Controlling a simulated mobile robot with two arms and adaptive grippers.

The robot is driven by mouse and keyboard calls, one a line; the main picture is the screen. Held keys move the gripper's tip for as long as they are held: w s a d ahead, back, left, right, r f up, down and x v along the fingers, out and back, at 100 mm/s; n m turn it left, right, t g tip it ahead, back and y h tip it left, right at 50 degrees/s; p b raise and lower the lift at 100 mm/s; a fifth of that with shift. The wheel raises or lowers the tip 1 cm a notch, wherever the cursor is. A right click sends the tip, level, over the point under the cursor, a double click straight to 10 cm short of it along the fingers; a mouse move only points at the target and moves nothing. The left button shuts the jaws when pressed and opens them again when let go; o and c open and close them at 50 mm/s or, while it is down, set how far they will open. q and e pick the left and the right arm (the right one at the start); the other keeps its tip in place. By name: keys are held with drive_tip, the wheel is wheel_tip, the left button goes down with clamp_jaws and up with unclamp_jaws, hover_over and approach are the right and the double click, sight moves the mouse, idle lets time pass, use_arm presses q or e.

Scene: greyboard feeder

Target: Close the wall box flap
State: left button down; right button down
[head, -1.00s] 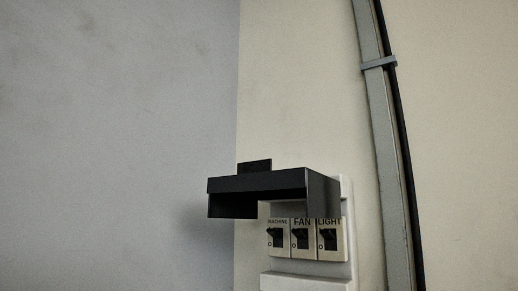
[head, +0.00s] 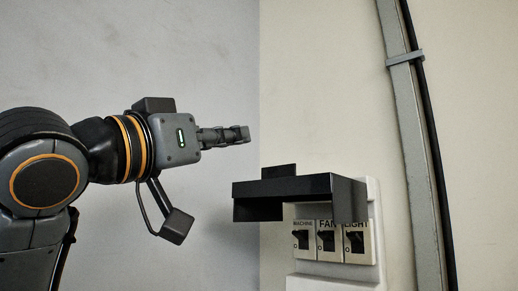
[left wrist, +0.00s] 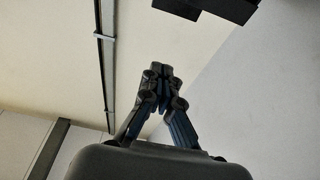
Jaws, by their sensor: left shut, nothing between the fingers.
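The black flap (head: 283,188) of the wall box stands raised, sticking out from the white wall box (head: 374,200) in the head view. A small tab (head: 279,171) rises from its top. Below it are switches (head: 326,240) labelled MACHINE, FAN and LIGHT. My left gripper (head: 246,134) is shut and empty, up and to the left of the flap, apart from it in the picture. In the left wrist view the shut fingers (left wrist: 158,70) point up the picture, and part of the dark flap (left wrist: 228,8) shows at the top edge. My right gripper is not in view.
A grey vertical conduit (head: 410,120) with a clamp (head: 405,59) and a dark cable runs up the wall to the right of the box. It also shows in the left wrist view (left wrist: 107,70). The wall above the flap is bare.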

use_arm(q)
drive_tip(key=p+x, duration=0.7)
drive_tip(key=x, duration=0.3)
drive_tip(key=f, duration=0.4)
drive_tip(key=shift+a+f, duration=0.15)
drive_tip(key=shift+a, duration=0.1)
drive_tip(key=shift+d, duration=0.15)
